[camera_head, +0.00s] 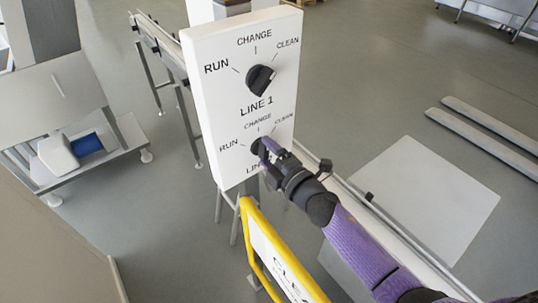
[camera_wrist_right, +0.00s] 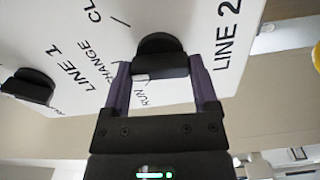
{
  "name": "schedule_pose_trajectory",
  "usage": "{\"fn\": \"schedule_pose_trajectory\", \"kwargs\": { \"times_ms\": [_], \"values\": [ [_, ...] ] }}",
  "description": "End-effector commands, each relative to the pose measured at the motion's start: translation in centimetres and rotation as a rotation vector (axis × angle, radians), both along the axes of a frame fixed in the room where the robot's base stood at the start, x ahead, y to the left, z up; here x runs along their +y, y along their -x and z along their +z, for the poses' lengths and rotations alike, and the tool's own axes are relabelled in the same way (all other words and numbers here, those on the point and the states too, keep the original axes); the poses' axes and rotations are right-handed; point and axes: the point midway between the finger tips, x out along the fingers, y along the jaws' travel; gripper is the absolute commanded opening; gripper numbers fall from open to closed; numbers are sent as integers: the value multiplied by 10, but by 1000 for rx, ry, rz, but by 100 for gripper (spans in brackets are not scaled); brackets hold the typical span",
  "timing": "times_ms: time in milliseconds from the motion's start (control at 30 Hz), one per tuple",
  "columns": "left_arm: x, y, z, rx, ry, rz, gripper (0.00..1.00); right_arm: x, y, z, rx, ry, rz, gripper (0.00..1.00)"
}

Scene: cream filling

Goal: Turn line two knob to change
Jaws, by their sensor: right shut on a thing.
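The white control panel (camera_head: 225,85) stands upright with two black knobs. The line two knob (camera_head: 256,146) is the lower one, with RUN, CHANGE and CLEAN printed around it; it is partly hidden behind my right gripper (camera_head: 270,150). In the right wrist view, the line two knob (camera_wrist_right: 160,45) sits between the two purple fingers of my right gripper (camera_wrist_right: 163,78), which is shut on it. I cannot tell clearly which label the knob points to. My left gripper is not in view.
The line one knob (camera_head: 260,80) is above on the same panel and also shows in the right wrist view (camera_wrist_right: 28,88). A yellow-framed sign (camera_head: 262,250) stands just below the panel. A conveyor (camera_head: 160,45) runs behind it at left.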

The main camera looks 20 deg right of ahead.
Motion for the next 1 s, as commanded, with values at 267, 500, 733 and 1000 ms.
{"fn": "schedule_pose_trajectory", "kwargs": {
  "times_ms": [267,500,733,1000],
  "values": [
    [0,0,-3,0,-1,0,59,0,1,-2,-25,81,0,18],
    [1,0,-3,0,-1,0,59,0,1,-2,-31,98,0,18],
    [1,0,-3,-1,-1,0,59,0,1,-2,-31,98,0,18],
    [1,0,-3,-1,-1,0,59,0,0,-1,-32,98,0,100]
  ]
}}
